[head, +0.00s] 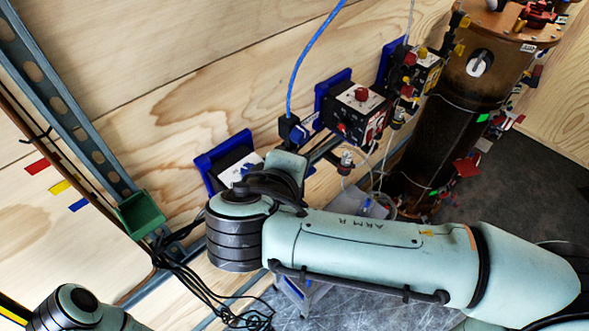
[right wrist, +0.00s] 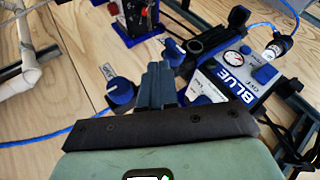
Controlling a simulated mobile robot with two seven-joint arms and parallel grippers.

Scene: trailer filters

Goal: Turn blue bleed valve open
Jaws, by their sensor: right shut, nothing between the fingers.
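In the right wrist view, a round dark blue knob (right wrist: 121,91) sits beside a small white label, left of my right gripper. A blue hose runs towards it from the left. I cannot tell for sure whether this knob is the bleed valve. My right gripper (right wrist: 160,72) is shut and empty, with its fingertips just right of the knob. Contact cannot be made out. A unit marked BLUE (right wrist: 229,81), with a round gauge and blue fittings, is to the right of the fingers. In the head view my right arm hides its gripper. My left gripper is out of frame.
In the head view, a black box with a red knob (head: 361,95) is mounted on the plywood wall. A tall brown cylinder (head: 462,90) stands at the right. A green bin (head: 140,214) and black cables (head: 206,290) are at the left. A white pipe (right wrist: 27,55) shows in the wrist view.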

